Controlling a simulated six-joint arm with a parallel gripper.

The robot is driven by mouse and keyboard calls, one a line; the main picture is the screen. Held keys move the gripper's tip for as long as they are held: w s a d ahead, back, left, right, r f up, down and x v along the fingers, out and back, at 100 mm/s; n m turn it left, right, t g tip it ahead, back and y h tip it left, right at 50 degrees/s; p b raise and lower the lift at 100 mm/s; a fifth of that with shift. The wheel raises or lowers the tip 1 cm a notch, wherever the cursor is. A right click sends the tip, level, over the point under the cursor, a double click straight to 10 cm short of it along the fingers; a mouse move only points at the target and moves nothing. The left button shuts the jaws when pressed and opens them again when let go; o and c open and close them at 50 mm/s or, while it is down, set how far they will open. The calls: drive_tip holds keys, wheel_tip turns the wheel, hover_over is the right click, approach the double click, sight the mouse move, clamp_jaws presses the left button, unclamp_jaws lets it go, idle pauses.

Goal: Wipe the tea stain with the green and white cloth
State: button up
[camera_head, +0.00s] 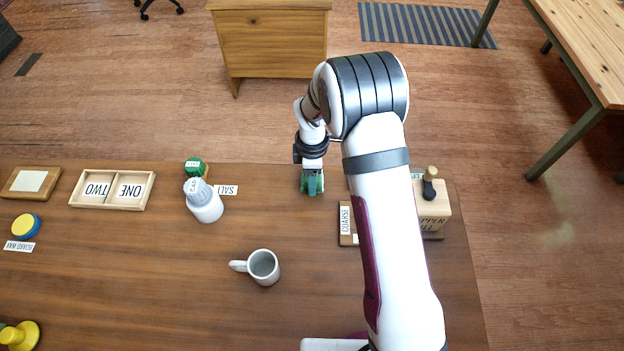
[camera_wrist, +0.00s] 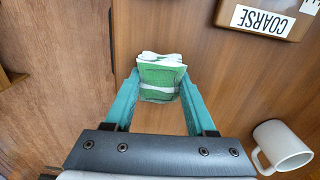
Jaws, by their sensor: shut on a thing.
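My gripper (camera_head: 313,184) is over the far part of the wooden table (camera_head: 130,260), near its far edge. In the wrist view, my gripper (camera_wrist: 160,88) has its two teal fingers shut on the green and white cloth (camera_wrist: 160,78), which is folded into a small bundle. The cloth also shows as a bit of green at the fingertips in the head view (camera_head: 319,185). I cannot tell whether the cloth touches the table. No tea stain shows in either view; my arm and gripper hide part of the table.
A white mug (camera_head: 264,265) stands in front of my gripper, and shows in the wrist view (camera_wrist: 280,146). A white bottle (camera_head: 206,206) stands left. A board labelled COARSE (camera_head: 345,222) and a wooden mill block (camera_head: 432,209) are right. A two-part tray (camera_head: 111,205) lies far left.

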sight(311, 213)
drive_tip(key=shift+s, duration=0.15)
drive_tip(key=shift+s, duration=3.7)
drive_tip(key=shift+r, duration=2.5)
